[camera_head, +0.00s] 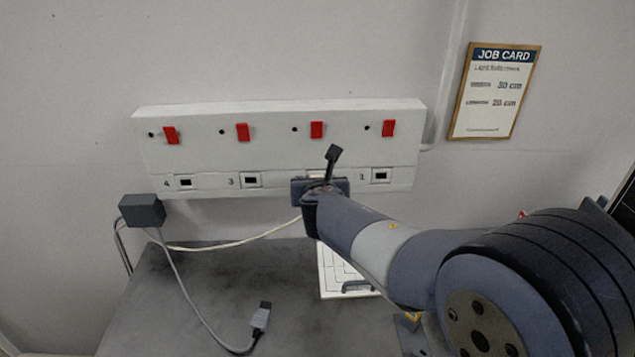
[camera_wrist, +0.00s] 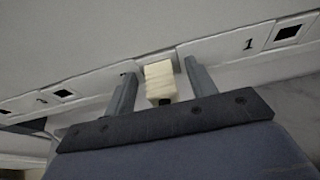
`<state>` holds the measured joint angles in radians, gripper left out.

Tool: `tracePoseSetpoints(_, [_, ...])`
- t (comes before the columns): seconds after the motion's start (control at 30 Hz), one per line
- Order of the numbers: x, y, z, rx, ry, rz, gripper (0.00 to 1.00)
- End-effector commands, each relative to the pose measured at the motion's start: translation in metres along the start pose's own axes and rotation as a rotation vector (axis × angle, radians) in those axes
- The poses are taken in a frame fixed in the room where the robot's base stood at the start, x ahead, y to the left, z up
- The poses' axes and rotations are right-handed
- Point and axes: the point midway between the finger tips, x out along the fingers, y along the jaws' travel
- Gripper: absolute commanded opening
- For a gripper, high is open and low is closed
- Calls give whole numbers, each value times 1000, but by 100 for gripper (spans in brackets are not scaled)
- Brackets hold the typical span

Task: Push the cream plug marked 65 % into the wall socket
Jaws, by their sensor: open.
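The wall socket (camera_head: 210,181) is a white strip with several numbered outlets and a red switch above each. The cream plug (camera_wrist: 158,80) is at the outlet position between those marked 1 and 3. Its back faces the wrist camera, and I cannot tell how deep it sits; no 65 % mark is readable. My gripper (camera_wrist: 163,82) is open, with one finger on each side of the plug and a visible gap at each. In the head view my gripper (camera_head: 320,183) hides most of the plug, and a cream cable (camera_head: 245,240) runs left from there.
A grey box (camera_head: 142,210) stands at the left, and a grey cable ends in a grey connector (camera_head: 261,317) on the dark cart top (camera_head: 200,290). A white gridded panel (camera_head: 335,275) lies below my arm. A job card (camera_head: 495,92) hangs at upper right.

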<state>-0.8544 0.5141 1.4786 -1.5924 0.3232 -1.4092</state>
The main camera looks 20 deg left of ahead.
Motion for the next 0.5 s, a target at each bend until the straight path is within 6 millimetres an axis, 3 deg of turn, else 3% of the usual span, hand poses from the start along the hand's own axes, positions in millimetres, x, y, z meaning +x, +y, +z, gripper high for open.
tracePoseSetpoints(0.27, [-4,0,0,0,0,1,53])
tracePoseSetpoints(0.5, [-38,1,1,0,-2,2,53])
